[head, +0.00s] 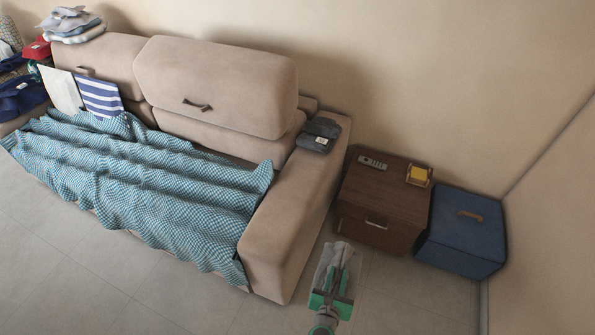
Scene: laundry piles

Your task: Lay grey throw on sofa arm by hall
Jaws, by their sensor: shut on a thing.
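A dark grey folded cloth (318,135) with a small white label lies on the back end of the sofa's right arm (290,205); it may be the grey throw. My gripper (338,275), with green parts, is low in the picture, in front of the brown cabinet and right of the sofa arm. It is shut on a pale, see-through thing (324,262) that looks like a clear bag or wrap. The grey cloth is well away from my gripper. The front part of the sofa arm's top is bare.
A teal checked blanket (150,190) covers the sofa seat. A brown cabinet (385,195) bears a remote (373,162) and a yellow item (418,174). A blue box (462,235) stands beside it against the wall. Folded clothes (72,24) top the sofa back. Floor in front is clear.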

